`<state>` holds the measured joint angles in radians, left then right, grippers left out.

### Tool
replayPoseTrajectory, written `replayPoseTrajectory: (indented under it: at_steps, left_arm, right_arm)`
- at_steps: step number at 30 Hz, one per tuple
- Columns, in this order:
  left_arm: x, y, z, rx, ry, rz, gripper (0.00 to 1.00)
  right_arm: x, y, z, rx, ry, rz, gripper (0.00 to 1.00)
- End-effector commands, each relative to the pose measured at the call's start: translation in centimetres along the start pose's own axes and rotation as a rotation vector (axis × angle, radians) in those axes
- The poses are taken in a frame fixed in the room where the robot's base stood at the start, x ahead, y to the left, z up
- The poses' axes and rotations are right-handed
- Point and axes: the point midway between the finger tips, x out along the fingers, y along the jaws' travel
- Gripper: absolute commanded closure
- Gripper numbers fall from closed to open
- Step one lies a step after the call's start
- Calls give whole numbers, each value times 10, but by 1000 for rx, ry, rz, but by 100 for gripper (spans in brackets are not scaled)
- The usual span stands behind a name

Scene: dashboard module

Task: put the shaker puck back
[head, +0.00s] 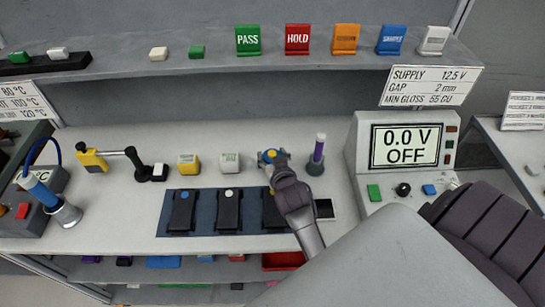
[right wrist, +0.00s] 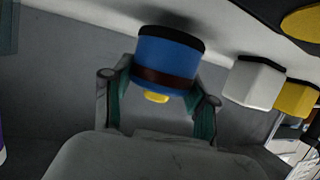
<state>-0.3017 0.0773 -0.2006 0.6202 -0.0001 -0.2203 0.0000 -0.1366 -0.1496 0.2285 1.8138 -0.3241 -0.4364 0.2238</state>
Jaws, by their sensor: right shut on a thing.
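My right gripper (head: 272,160) reaches over the bench from the lower right and is shut on a blue puck (head: 270,155). In the right wrist view the puck (right wrist: 166,60) is a short blue cylinder with a dark band, a black end and a small yellow part. The right gripper's fingers (right wrist: 158,108) stand on either side of it. The black end is close to the pale bench surface; I cannot tell whether it touches. In the head view the gripper hides much of the puck. My left gripper is in neither view.
A white block (head: 229,162) and a yellow block (head: 188,164) stand left of the puck. A blue mat (head: 207,240) with black devices lies in front. A power supply (head: 362,190) reading 0.0 V OFF stands further right.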

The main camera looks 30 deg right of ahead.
Motion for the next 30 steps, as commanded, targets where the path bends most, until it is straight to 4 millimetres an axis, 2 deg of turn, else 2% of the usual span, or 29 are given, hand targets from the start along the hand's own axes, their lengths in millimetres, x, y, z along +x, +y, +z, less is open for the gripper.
replayPoseTrajectory:
  at_steps: [26, 27, 30]
  left_arm:
    - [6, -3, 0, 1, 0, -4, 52]
    - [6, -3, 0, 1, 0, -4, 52]
    - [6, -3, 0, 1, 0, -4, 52]
  right_arm:
    - [8, 0, 24, 3, -4, -1, 100]
    - [8, 0, 27, 3, -10, 0, 41]
    - [7, 0, 28, 4, -13, 0, 24]
